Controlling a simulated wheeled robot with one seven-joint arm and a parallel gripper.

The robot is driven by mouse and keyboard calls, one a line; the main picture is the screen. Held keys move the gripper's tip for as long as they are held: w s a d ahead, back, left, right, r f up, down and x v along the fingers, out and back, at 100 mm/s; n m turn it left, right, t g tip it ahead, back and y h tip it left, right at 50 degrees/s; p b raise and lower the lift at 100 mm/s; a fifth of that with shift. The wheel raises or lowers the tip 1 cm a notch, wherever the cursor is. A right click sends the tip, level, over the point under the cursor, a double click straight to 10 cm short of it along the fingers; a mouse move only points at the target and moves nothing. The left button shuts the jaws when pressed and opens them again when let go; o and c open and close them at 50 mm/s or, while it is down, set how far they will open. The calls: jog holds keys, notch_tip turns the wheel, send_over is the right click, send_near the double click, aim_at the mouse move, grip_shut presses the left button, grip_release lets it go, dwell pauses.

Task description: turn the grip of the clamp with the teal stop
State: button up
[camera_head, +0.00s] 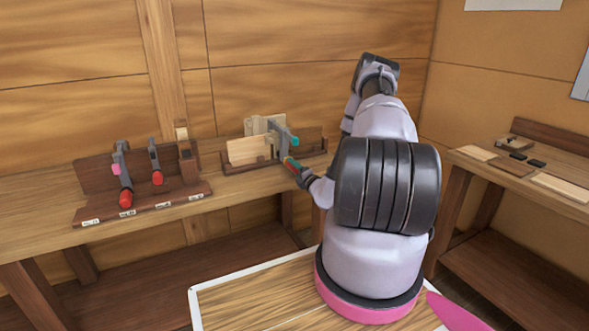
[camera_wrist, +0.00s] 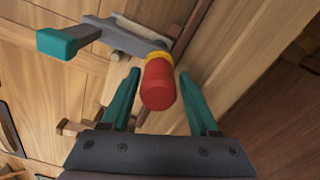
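The clamp with the teal stop (camera_head: 294,141) is held at the wooden holder in the middle of the bench. In the wrist view its teal stop (camera_wrist: 60,43) is at upper left, on a grey bar (camera_wrist: 125,31). Its red grip (camera_wrist: 158,86), with a yellow collar (camera_wrist: 158,57), points toward my gripper. My gripper (camera_wrist: 158,73) is open, with one teal finger on each side of the red grip and a visible gap on both sides. Contact is not visible. In the head view my gripper (camera_head: 291,164) is at the grip, which it partly hides.
A labelled rack (camera_head: 145,208) at left holds a clamp with a pink stop (camera_head: 116,169) and another red-gripped clamp (camera_head: 156,176). Pale boards (camera_head: 249,150) stand in the middle holder. A side bench (camera_head: 510,174) with wooden pieces is at right.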

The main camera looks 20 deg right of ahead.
jog(key=shift+o, duration=0.3)
jog(key=s, duration=1)
jog(key=shift+s+d, duration=0.3)
jog(key=shift+s, duration=0.05)
jog(key=w+n, duration=0.8)
jog(key=w, duration=0.1)
jog(key=w+n, duration=0.4)
jog(key=n, duration=0.1)
jog(key=shift+w+a+r, duration=0.25)
jog(key=shift+a+r, duration=0.05)
jog(key=shift+a, duration=0.05)
